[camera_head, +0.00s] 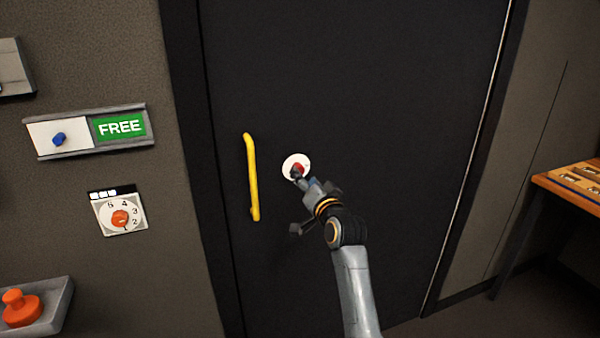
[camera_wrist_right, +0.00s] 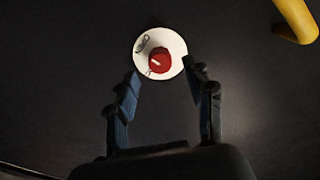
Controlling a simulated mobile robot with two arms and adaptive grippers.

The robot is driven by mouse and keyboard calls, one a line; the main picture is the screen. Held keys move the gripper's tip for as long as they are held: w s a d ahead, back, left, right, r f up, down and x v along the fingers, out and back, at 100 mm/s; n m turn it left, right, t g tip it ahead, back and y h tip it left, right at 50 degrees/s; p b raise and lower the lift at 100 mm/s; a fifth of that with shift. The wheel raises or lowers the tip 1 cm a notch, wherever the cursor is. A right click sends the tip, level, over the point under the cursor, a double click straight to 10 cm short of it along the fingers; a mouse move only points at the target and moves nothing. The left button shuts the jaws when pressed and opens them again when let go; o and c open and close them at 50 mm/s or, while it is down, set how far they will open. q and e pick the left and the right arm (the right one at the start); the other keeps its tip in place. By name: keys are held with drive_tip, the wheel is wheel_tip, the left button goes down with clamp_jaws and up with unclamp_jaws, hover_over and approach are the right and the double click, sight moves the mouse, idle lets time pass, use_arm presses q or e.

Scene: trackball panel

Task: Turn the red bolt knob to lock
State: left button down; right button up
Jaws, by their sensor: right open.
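The red bolt knob (camera_wrist_right: 160,60) sits on a round white plate (camera_wrist_right: 143,64) on the dark door. The plate carries dark lettering that seems to read OPEN, and the knob has a pale pointer line. In the head view the knob (camera_head: 299,169) is partly covered by my right gripper (camera_head: 300,180). In the right wrist view my right gripper (camera_wrist_right: 160,80) is open and empty, its two fingers apart on either side of the plate's lower part. The knob shows between and just beyond the fingertips; contact cannot be seen. My left gripper is not in view.
A yellow handle (camera_head: 252,178) stands on the door (camera_head: 350,70) left of the knob. A wooden table (camera_head: 565,190) stands at right.

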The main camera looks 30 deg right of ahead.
drive_tip(key=shift+x, duration=1.9)
drive_tip(key=shift+c, duration=0.2)
clamp_jaws()
